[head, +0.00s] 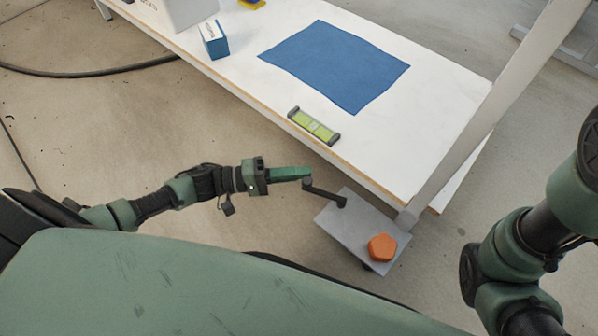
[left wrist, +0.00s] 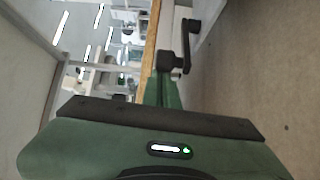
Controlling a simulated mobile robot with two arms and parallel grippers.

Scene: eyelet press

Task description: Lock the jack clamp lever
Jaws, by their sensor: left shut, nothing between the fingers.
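The jack clamp lever (head: 325,193) is a dark crank arm on a grey plate (head: 345,222) beside the table's near edge. It ends in a small knob near my gripper. My left gripper (head: 308,173) is shut and empty, its green fingertips at the knob end of the lever; I cannot tell whether they touch. In the left wrist view the dark lever (left wrist: 186,50) shows just beyond the shut fingers (left wrist: 162,80). An orange knob (head: 382,247) sits on the same plate. My right gripper is not in view; only part of my right arm shows at the right.
The white table (head: 430,100) carries a blue cloth (head: 335,65), a green spirit level (head: 314,126) and a blue box (head: 213,40). A grey post (head: 490,120) rises beside the plate at the table's corner. Open floor lies left of the table.

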